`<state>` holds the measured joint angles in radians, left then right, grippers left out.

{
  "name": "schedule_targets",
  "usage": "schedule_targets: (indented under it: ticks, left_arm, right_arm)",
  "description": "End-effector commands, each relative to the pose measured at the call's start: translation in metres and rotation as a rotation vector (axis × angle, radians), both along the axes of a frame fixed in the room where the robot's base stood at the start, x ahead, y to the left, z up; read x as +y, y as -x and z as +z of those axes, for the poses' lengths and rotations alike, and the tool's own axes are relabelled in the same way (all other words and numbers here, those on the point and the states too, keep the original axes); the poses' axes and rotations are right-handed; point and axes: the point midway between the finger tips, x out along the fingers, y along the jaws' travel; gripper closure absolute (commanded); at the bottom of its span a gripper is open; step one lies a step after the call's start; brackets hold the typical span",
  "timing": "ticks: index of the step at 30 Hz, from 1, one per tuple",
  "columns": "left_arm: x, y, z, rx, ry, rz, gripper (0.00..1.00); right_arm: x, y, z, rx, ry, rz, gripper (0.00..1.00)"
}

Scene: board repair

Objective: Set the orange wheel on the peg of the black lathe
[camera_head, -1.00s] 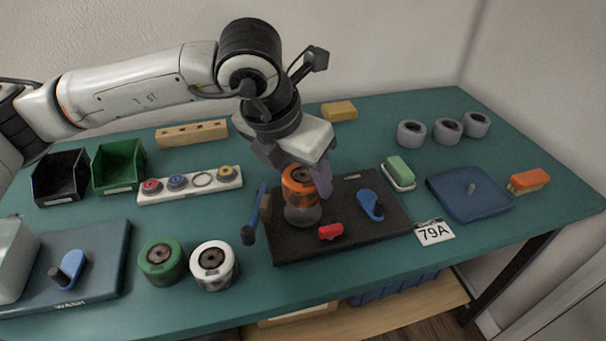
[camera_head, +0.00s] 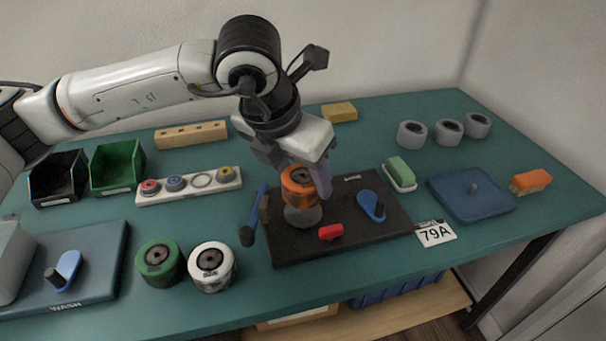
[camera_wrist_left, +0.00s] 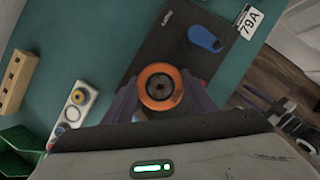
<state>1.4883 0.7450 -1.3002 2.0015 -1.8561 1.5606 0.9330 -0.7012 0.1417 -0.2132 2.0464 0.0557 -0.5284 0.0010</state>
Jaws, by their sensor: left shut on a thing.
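The orange wheel (camera_head: 298,186) is held in my left gripper (camera_head: 306,184), whose fingers are shut on its sides. In the left wrist view the wheel (camera_wrist_left: 160,88) shows face-on between the fingertips, with a dark hub in its middle. The wheel is just above a grey round part on the black lathe (camera_head: 365,219), a flat dark base. I cannot tell whether wheel and part touch. The peg is hidden below the wheel. On the lathe are a blue lever (camera_head: 371,205) and a red handle (camera_head: 331,231).
A green wheel (camera_head: 160,262) and a white wheel (camera_head: 213,266) are at the front left. A 79A card (camera_head: 436,233) lies right of the lathe. A blue plate (camera_head: 472,196) lies farther right.

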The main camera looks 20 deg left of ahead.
Motion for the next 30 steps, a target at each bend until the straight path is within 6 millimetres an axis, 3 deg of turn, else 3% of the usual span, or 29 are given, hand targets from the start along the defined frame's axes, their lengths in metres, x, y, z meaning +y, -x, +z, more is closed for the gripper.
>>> schedule_targets:
  ticks: [30]
  left_arm:
    - [0.0, 0.0, -0.016, -0.001, 0.001, 0.0, 0.74]
  right_arm:
    - [0.0, 0.0, -0.016, -0.004, -0.002, -0.001, 0.69]
